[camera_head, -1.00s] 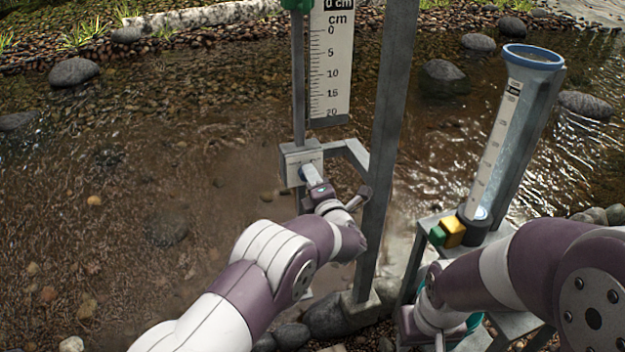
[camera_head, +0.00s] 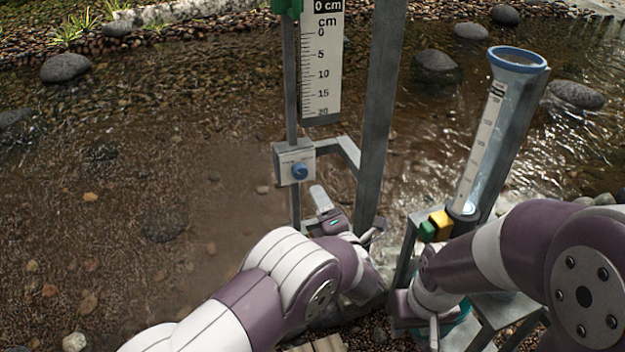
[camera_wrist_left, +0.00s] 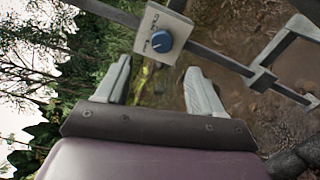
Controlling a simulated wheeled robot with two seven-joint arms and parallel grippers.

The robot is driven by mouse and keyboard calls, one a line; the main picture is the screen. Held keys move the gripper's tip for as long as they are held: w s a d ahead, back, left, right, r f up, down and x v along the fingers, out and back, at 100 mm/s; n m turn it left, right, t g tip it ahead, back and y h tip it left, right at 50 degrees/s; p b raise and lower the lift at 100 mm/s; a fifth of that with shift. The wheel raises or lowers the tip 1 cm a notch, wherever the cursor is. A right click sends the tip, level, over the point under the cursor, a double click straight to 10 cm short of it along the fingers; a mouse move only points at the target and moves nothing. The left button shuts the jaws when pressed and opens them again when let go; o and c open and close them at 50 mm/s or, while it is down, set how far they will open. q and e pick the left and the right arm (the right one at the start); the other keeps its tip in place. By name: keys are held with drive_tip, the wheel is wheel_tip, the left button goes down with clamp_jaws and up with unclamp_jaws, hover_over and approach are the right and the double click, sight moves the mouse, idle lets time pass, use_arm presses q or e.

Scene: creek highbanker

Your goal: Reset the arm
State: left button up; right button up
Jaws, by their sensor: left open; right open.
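My left arm comes in from the bottom left in the head view. Its gripper (camera_head: 321,200) is just below and to the right of a blue knob (camera_head: 300,171) on a pale control box, apart from it. In the left wrist view the two fingers (camera_wrist_left: 160,92) are spread with nothing between them, and the blue knob (camera_wrist_left: 162,41) shows beyond them. My right arm (camera_head: 500,250) comes in from the right and points down at the lower right. Its gripper (camera_head: 434,325) is low near the frame, and its fingers are mostly hidden.
A scale board (camera_head: 322,65) marked in cm hangs above the box beside a grey post (camera_head: 381,110). A clear tube (camera_head: 490,135) with a blue rim stands at the right, with green and yellow blocks (camera_head: 440,222) by its base. Shallow water lies to the left.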

use_arm(q)
drive_tip(key=s+d+f+m+g+h, duration=0.65)
drive_tip(key=f+m, duration=0.35)
drive_tip(key=m, duration=0.3)
drive_tip(key=s+a+m+g+h, duration=0.2)
drive_tip(key=s+a+m+g, duration=0.2)
drive_tip(key=s+m, duration=0.15)
drive_tip(key=s+a+r+m+g+y, duration=0.1)
drive_tip(key=s+a+r+m+g, duration=0.25)
drive_tip(key=s+a, duration=0.6)
drive_tip(key=s+a+r+m+g+y, duration=0.2)
drive_tip(key=s+a+m+g, duration=0.3)
drive_tip(key=a, duration=0.7)
drive_tip(key=a+r+n+t+p, duration=0.2)
drive_tip(key=a+r+t+p, duration=0.1)
drive_tip(key=r+p, duration=3.5)
wheel_tip(320, 180, up, 2)
drive_tip(key=shift+s+a+r+n+p, duration=0.2)
drive_tip(key=shift+n+p, duration=0.1)
drive_tip(key=shift+n, duration=0.1)
use_arm(e)
wheel_tip(320, 180, up, 39)
drive_tip(key=s+d, duration=0.1)
drive_tip(key=shift+s+d, duration=0.25)
drive_tip(key=shift+s, duration=0.05)
